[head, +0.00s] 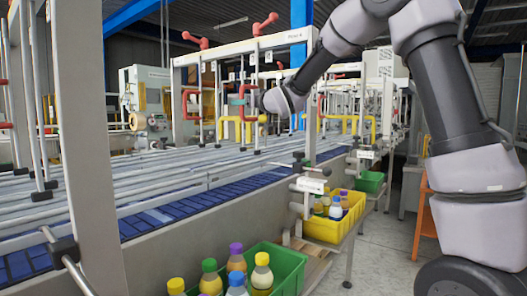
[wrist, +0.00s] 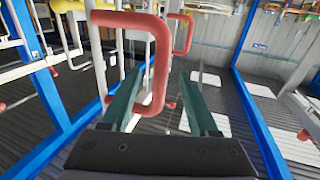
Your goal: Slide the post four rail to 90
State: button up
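A beam with a small label (head: 297,36) that seems to read "Post 4" spans the conveyor in the head view. Under it hang rods, clamps and red handles. Long grey guide rails (head: 150,168) run above the blue conveyor. My gripper (head: 240,104) is by a red handle under this beam, its teal fingers partly hidden. In the wrist view a red D-shaped handle (wrist: 161,72) stands between my gripper's two teal fingers (wrist: 160,78), which are spread apart. I cannot tell whether either finger touches it. No scale marking for 90 is readable.
A green crate (head: 290,262) and a yellow crate (head: 350,218) hold bottles beside the conveyor. A smaller green bin (head: 370,182) stands farther back. Yellow handles (head: 237,128) hang close to my gripper. The floor at the right has some free room.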

jog(key=shift+s, duration=0.1)
dwell(0.4)
jog(key=v, duration=0.7)
dwell(0.4)
